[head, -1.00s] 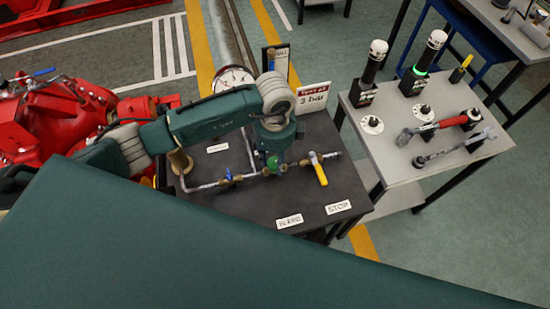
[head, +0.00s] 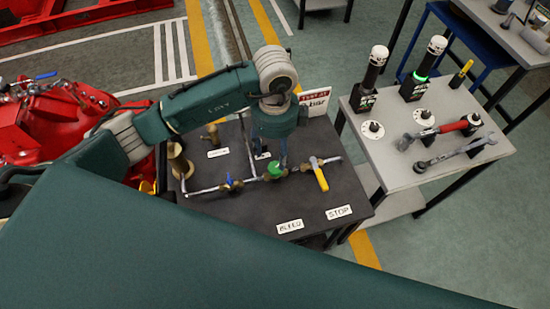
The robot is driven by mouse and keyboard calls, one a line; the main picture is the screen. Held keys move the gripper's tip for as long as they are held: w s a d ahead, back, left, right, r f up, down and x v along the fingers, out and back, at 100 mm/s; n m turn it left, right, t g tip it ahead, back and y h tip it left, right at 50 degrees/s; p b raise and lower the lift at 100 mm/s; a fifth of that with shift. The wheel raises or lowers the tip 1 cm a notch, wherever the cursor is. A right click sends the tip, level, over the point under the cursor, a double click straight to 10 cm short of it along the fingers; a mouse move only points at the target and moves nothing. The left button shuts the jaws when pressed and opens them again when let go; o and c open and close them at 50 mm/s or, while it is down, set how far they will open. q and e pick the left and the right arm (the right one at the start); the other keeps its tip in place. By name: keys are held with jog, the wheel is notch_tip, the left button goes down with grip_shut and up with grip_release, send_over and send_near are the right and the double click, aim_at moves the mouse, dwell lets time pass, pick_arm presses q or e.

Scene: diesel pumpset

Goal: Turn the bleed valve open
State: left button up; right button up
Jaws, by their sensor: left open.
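A pipe run (head: 208,189) with valves lies on the dark table. A green handwheel valve (head: 273,171) sits mid-pipe, behind the printed BLEED label (head: 289,226); which valve the label belongs to is not certain. A yellow lever valve (head: 318,175) is to its right, behind the STOP label (head: 338,212). A blue-handled valve (head: 231,183) is to its left. My left gripper (head: 282,158) points down, open, just above and behind the green wheel. The wrist hides most of its fingers; I cannot tell whether they touch the wheel. My right gripper is not in view.
A red test sign (head: 317,101) stands behind the valves, partly covered by my arm. Brass fittings (head: 178,160) rise at the table's left. A grey table (head: 385,160) at right holds lamps and wrenches. Red machinery (head: 50,125) is at left.

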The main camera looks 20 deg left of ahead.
pick_arm(q)
notch_tip(320, 180, up, 5)
jog(key=shift+f, duration=0.1)
dwell(0.7)
